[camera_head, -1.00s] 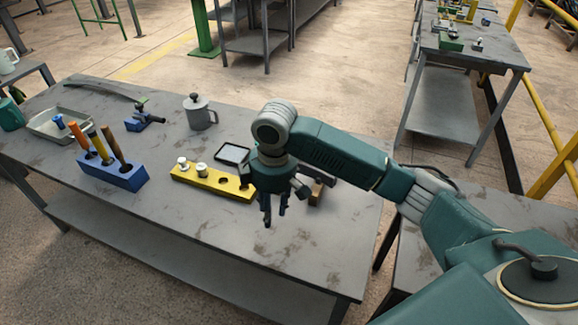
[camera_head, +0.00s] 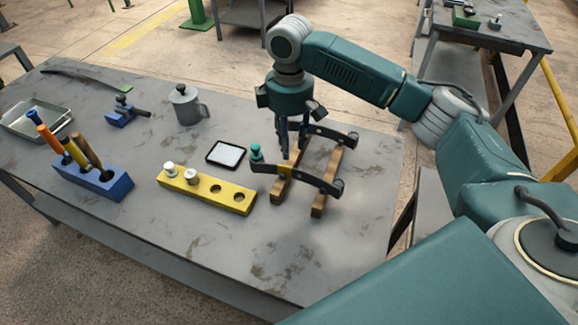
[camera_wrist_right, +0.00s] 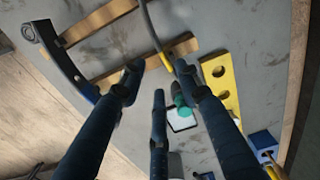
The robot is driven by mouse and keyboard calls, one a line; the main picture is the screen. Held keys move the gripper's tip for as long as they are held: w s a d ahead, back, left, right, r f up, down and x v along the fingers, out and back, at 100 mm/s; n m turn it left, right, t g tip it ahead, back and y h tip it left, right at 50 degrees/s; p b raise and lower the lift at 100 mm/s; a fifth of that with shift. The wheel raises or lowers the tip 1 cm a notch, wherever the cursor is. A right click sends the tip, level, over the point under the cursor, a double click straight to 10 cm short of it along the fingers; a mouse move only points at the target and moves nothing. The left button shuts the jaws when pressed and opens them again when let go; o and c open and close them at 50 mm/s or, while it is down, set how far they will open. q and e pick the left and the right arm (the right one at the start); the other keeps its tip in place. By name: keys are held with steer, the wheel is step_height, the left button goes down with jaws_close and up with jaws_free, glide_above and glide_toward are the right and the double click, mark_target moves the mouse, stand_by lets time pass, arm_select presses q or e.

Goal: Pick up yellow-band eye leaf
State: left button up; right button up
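The yellow-band eye leaf (camera_head: 315,180) is a dark curved bar with round eyes at its ends and a yellow band. It lies across two wooden rails (camera_head: 322,190) as the nearer of two leaves. The farther leaf (camera_head: 335,134) is similar; in the right wrist view it shows a blue band (camera_wrist_right: 90,94). My right gripper (camera_head: 292,150) points down just behind the yellow-band leaf. In the right wrist view its fingers are spread and empty, with the yellow band (camera_wrist_right: 167,60) ahead between the fingertips. I cannot tell whether they touch the leaf. My left gripper is not in view.
A small teal-topped item (camera_head: 257,152) stands by the leaf's left end. A yellow holed block (camera_head: 225,194), a black-rimmed pad (camera_head: 226,153), a grey mug (camera_head: 187,106) and a blue tool block (camera_head: 95,180) stand to the left. The table's front right is clear.

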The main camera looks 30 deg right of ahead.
mark_target(294, 175)
steer(key=f, duration=0.2)
steer(key=shift+s+a+f, duration=0.1)
steer(key=shift+s+f, duration=0.2)
steer(key=shift+f, duration=0.05)
steer(key=shift+f+p, duration=0.3)
steer(key=shift+f, duration=0.05)
steer(key=f, duration=0.1)
steer(key=f+p, duration=0.1)
steer(key=f, duration=0.2)
steer(key=shift+s+d+f, duration=0.1)
steer(key=shift+d+f, duration=0.1)
steer(key=shift+d, duration=0.1)
steer(key=shift+f, duration=0.2)
jaws_close()
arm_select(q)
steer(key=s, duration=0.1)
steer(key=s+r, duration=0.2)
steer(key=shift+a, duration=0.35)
arm_select(e)
steer(key=shift+w+r, duration=0.15)
steer(key=shift+w, duration=0.05)
